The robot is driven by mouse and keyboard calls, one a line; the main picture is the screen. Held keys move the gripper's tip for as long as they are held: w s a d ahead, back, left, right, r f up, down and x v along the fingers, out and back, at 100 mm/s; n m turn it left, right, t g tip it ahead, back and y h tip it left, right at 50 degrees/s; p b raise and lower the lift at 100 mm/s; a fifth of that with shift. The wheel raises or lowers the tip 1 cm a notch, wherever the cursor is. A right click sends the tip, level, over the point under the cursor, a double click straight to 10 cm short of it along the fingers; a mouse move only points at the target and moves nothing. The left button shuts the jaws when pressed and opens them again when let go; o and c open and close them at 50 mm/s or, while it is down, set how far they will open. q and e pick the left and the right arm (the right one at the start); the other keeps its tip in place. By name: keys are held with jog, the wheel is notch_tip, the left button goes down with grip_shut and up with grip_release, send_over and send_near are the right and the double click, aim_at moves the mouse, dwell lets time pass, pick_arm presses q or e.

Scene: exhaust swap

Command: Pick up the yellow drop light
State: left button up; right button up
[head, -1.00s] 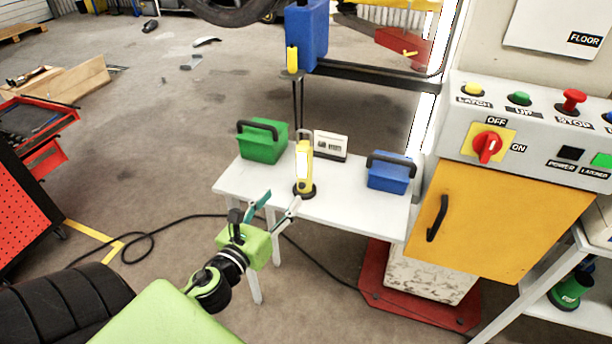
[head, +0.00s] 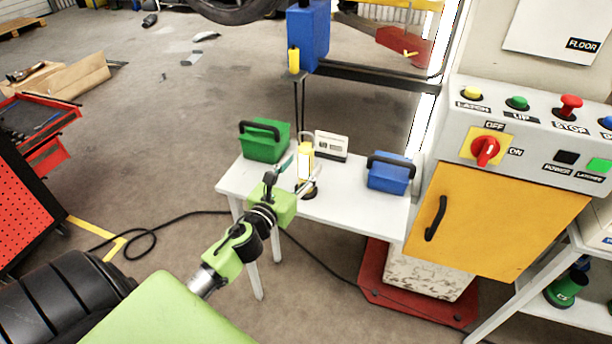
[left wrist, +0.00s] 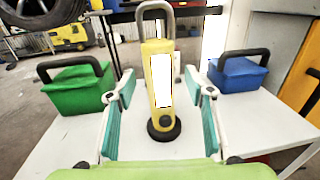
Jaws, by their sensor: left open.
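The yellow drop light (head: 306,160) stands upright on a white table (head: 350,208). In the left wrist view the drop light (left wrist: 157,85) has a lit white panel, a grey hook on top and a round black base. My left gripper (head: 294,172) is open at the near side of the drop light. In the left wrist view its two fingers (left wrist: 160,95) are spread, one on each side of the light's body, with gaps on both sides. In the head view the gripper partly hides the light's lower part. My right gripper is not in view.
A green box with a black handle (head: 262,147) stands left of the light, and a blue one (head: 389,177) stands right. A small white device (head: 331,145) is behind. An orange cabinet door (head: 470,225) is close on the right.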

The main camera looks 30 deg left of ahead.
aim_at(303, 165)
pick_arm(q)
jog(key=w, duration=0.3)
jog(key=shift+w+a, duration=0.15)
jog(key=shift+a, duration=0.05)
grip_shut()
jog(key=shift+r, duration=0.1)
